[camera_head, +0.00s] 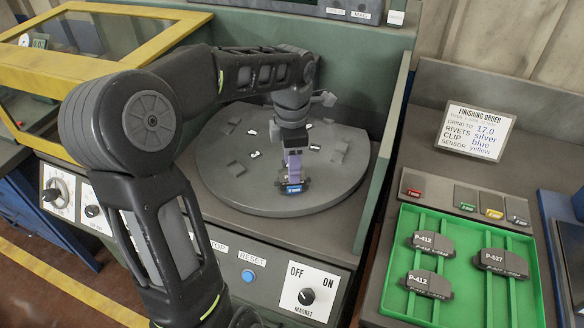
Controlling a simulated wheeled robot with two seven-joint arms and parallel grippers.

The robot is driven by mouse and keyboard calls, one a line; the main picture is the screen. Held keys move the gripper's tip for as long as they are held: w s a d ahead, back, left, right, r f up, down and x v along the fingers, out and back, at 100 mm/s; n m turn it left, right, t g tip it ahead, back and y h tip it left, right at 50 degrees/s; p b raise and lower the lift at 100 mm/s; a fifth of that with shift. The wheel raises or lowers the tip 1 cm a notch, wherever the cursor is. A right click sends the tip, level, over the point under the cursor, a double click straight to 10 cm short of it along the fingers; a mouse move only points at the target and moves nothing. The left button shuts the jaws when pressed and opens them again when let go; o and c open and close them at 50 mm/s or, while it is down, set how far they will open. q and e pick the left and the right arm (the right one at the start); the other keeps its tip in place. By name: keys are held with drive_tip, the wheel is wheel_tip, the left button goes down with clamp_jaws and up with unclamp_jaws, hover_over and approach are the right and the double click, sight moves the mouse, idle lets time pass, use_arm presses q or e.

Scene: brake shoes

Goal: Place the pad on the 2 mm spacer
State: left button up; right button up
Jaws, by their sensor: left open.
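My left gripper (293,176) reaches down over the round grey turntable (232,196) and is open. Just below its fingers, a small spacer with a blue label (293,189) lies on the turntable; its label is too small to read surely. Dark edges show on both sides of it, and I cannot tell whether they belong to a pad or to the fingers. Three dark brake pads lie in the green tray (391,300) at right: two marked P-412 (432,242) (428,284) and one marked P-627 (503,262). My right gripper is out of view.
Small plates with red (413,193), green (467,207) and yellow (493,213) labels lie behind the tray. A sign (475,132) reads finishing order. Grey blocks (236,169) sit on the turntable. A magnet knob (306,296) and blue reset button (248,276) are in front.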

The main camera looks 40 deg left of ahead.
use_arm(q)
wheel_tip(320, 180, up, 10)
drive_tip(key=p, duration=0.2)
idle(0.7)
